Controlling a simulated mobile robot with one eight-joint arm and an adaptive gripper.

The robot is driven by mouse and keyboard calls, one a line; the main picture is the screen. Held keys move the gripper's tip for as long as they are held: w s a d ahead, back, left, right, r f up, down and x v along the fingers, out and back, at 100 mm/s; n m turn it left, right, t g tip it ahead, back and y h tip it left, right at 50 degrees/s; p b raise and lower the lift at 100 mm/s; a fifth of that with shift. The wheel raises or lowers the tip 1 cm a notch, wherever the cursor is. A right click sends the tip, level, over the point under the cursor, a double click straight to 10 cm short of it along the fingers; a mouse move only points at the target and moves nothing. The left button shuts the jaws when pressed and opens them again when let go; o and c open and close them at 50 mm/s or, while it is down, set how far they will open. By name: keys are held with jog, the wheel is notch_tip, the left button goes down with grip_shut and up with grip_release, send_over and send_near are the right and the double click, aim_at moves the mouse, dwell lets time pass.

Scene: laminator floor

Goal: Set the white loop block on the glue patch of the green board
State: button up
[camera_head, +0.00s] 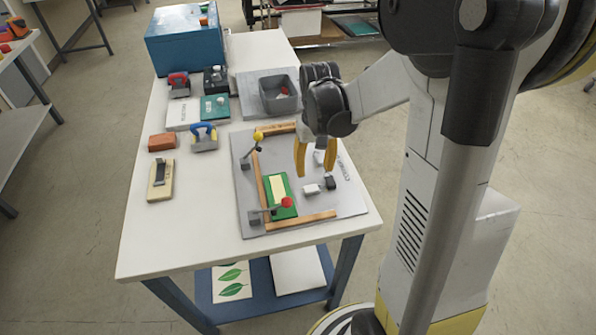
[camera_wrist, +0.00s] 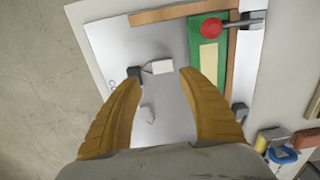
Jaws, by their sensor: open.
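The green board (camera_head: 285,206) lies on the grey fixture plate, with a cream glue patch (camera_head: 279,187) on it. In the wrist view the board (camera_wrist: 222,84) and patch (camera_wrist: 208,56) are at upper right. A small white block (camera_head: 312,190) lies right of the board, next to a dark block; the white block also shows in the wrist view (camera_wrist: 161,67). Another pale piece with a thin loop shape (camera_wrist: 147,112) lies lower; its outline is unclear. My gripper (camera_head: 316,160) is open and empty above the plate, its fingertips (camera_wrist: 160,78) apart.
Wooden rails (camera_head: 303,221) edge the board. A red-knobbed clamp (camera_head: 286,202) reaches over its near end, and a yellow-knobbed clamp (camera_head: 258,135) stands at the far rail. The dark block (camera_head: 330,183) is close by. A grey bin (camera_head: 278,95) stands behind; the front-left table is clear.

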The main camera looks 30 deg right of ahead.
aim_at(311, 188)
notch_tip(311, 188, down, 3)
jog(key=shift+s+a+f+b, duration=0.1)
jog(key=shift+a+b, duration=0.05)
jog(key=shift+b, duration=0.35)
jog(key=f+b, duration=0.1)
jog(key=f, duration=0.1)
jog(key=f+b, duration=0.1)
jog(key=f, duration=0.1)
jog(key=f+b, duration=0.1)
jog(key=f, duration=0.1)
jog(key=shift+w, duration=0.35)
jog(key=shift+r, duration=0.15)
jog(key=c, duration=0.8)
